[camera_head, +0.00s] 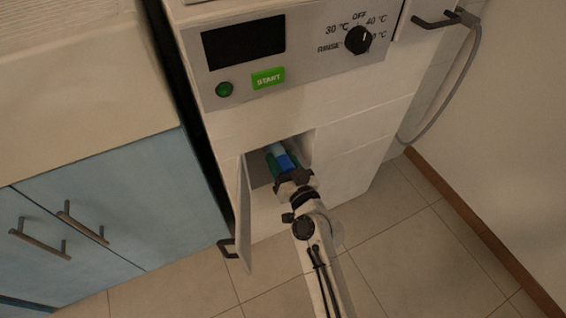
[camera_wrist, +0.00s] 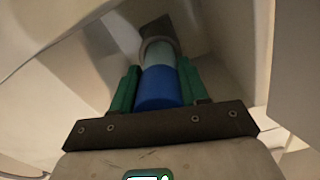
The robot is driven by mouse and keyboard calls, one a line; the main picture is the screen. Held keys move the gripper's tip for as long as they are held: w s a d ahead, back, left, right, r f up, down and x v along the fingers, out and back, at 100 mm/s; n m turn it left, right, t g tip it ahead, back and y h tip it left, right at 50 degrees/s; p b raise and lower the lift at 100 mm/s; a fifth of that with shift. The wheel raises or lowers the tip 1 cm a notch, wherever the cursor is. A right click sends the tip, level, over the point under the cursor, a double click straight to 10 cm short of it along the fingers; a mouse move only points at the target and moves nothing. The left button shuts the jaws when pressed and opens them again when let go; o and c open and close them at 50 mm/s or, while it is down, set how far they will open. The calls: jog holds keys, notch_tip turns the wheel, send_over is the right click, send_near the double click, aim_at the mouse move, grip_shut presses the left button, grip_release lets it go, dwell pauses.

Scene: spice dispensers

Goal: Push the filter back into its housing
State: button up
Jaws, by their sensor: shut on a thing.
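The filter has a blue end (camera_wrist: 158,88) and a pale, light-blue cylindrical part (camera_wrist: 159,52) beyond it. In the head view the filter (camera_head: 283,160) shows at the opening low on the machine's front. My gripper (camera_head: 279,168) reaches into this opening. In the wrist view the green fingers of my gripper (camera_wrist: 157,92) are shut on the sides of the blue end. The pale part points toward a dark round opening, the housing (camera_wrist: 158,30), at the back of the recess. How deep the filter sits in it is hard to tell.
The small flap door (camera_head: 244,215) stands open to the left of the recess, close beside my arm. The machine's control panel (camera_head: 300,50) is above. A blue cabinet (camera_head: 120,210) stands at the left. Tiled floor (camera_head: 420,250) is free at the right.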

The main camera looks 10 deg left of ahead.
aim_at(277, 153)
jog(key=shift+b+x, duration=0.7)
jog(key=shift+x, duration=0.9)
jog(key=o, duration=1.2)
jog(key=shift+o, duration=0.2)
jog(key=p+v, duration=0.2)
jog(key=v, duration=0.8)
jog(key=shift+s+d, duration=0.25)
jog(key=shift+s, duration=0.05)
jog(key=shift+c, duration=0.2)
